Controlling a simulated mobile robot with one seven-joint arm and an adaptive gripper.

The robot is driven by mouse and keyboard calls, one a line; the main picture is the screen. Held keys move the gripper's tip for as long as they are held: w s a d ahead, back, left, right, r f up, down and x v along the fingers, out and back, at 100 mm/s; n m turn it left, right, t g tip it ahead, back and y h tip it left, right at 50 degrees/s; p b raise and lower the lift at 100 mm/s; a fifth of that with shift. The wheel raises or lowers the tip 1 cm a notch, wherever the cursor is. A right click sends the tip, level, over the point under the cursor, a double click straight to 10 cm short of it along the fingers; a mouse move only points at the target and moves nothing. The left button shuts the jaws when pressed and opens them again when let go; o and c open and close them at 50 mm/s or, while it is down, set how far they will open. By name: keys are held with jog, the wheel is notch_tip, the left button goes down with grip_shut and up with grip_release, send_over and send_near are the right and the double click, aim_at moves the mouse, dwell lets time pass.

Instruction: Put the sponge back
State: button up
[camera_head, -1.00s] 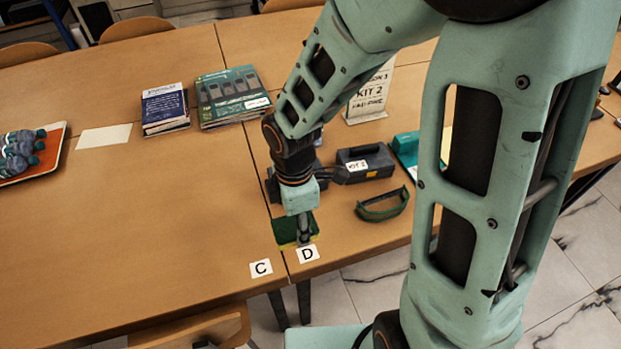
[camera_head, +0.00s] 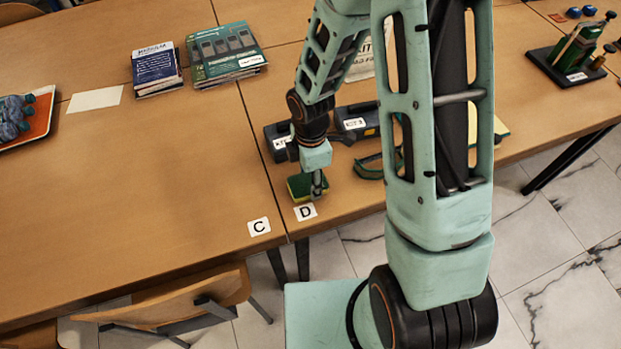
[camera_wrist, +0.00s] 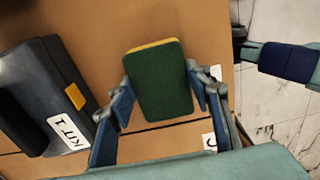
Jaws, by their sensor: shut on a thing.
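The sponge, dark green on top with a yellow layer below, is between my gripper's fingers in the wrist view (camera_wrist: 160,85). My gripper (camera_wrist: 161,88) is shut on it, with one blue pad at each side. In the head view the sponge (camera_head: 298,188) shows just behind the D label (camera_head: 306,212), near the table's front edge, and my gripper (camera_head: 318,188) points down over it. My fingers hide part of it. I cannot tell whether it touches the table. The C label (camera_head: 259,227) lies to the left, across the table seam.
Two dark kit cases stand behind the sponge; the KIT 1 case (camera_wrist: 52,92) is close beside my gripper. A green strap-like loop (camera_head: 368,167) lies to the right. Books (camera_head: 157,68) and an orange tray (camera_head: 38,122) are farther left. The left tabletop is mostly clear.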

jog(key=shift+f, duration=0.2)
jog(key=o, duration=1.1)
jog(key=shift+r, duration=0.1)
notch_tip(320, 180, up, 12)
jog(key=p, duration=0.1)
jog(key=shift+r+p, duration=0.15)
jog(key=shift+p, duration=0.15)
